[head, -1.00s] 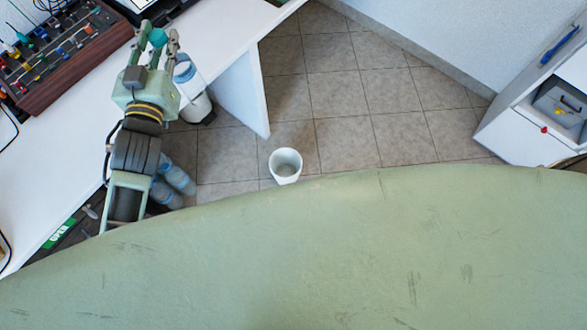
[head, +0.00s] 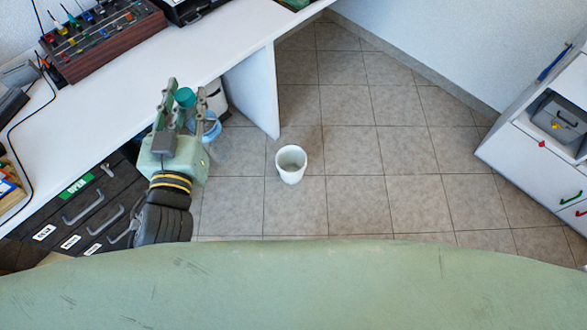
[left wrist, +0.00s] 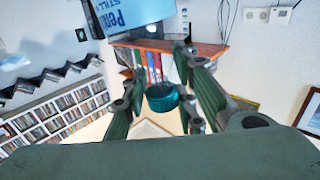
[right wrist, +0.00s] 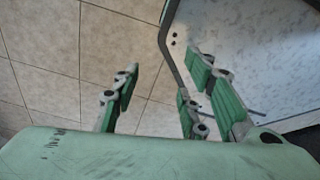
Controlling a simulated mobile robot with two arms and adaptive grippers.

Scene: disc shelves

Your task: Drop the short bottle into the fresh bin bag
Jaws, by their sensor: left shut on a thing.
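My left gripper (head: 184,103) is at the left of the head view, pointing away from me beside the white desk. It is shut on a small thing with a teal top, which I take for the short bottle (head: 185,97). In the left wrist view the round teal top (left wrist: 162,97) shows between the fingers; the rest of it is hidden. A white bin (head: 291,166) stands on the tiled floor, right of the left gripper and apart from it. Its inside looks pale; I cannot make out a bag. My right gripper (right wrist: 155,95) is open and empty in the right wrist view.
The white desk (head: 130,80) runs along the left, with a tool rack (head: 100,40) on it and dark drawers (head: 85,215) below. A bluish bottle (head: 207,132) is partly hidden behind the left gripper. A white cabinet (head: 530,150) stands at right. The floor around the bin is clear.

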